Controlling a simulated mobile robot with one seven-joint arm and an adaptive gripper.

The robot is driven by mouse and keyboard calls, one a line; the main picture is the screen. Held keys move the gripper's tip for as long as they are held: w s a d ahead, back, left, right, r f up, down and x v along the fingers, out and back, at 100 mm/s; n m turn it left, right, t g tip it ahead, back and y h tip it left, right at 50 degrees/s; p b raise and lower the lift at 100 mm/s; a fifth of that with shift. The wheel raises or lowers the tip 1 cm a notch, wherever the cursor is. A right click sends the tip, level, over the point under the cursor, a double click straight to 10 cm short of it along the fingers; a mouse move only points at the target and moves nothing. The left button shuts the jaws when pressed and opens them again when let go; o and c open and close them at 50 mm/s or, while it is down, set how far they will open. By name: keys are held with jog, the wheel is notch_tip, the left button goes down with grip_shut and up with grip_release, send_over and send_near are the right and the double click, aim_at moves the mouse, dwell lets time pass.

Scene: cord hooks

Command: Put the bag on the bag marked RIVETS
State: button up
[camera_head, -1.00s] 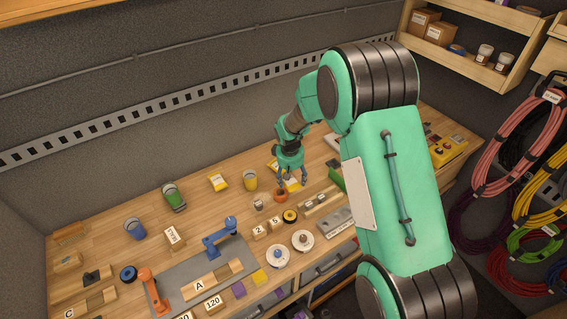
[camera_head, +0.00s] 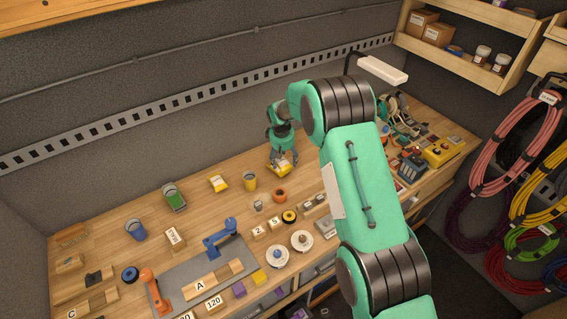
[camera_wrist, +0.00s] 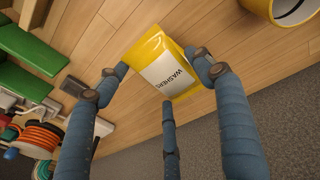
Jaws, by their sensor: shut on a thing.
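My gripper (camera_head: 283,164) is over the back of the workbench. In the wrist view its fingers (camera_wrist: 160,85) are closed around a yellow bag (camera_wrist: 165,66) with a white label reading WASHERS. The held bag also shows as yellow below the fingers in the head view (camera_head: 279,170). Another yellow bag (camera_head: 218,183) with a pale label lies to the left on the bench; its label is too small to read. No label reading RIVETS can be made out. Whether another bag lies under the held one is hidden.
A yellow cup (camera_head: 250,182) stands just left of my gripper, and an orange pot (camera_head: 280,195) in front. A green container (camera_head: 174,197) and a blue cup (camera_head: 136,229) stand farther left. Tools and cables (camera_head: 405,125) crowd the right. The wall is close behind.

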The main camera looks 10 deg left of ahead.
aim_at(283, 162)
jog(key=shift+w+a, duration=0.3)
jog(key=shift+w, duration=0.35)
jog(key=shift+f, duration=0.15)
jog(key=shift+f+p, duration=0.4)
jog(key=shift+f, duration=1.25)
jog(key=shift+f, duration=0.1)
jog(key=o, duration=1.2)
jog(key=shift+s+a+r+b, duration=0.1)
jog(key=shift+s+r+b, duration=0.25)
jog(key=shift+r, duration=1.65)
jog(key=shift+s+d+r+b, duration=0.1)
jog(key=shift+s+r+b, duration=0.15)
jog(key=shift+r, duration=1.8)
jog(key=shift+s+a+r+b, duration=0.1)
jog(key=shift+s+r+b, duration=0.25)
jog(key=shift+r, duration=1.65)
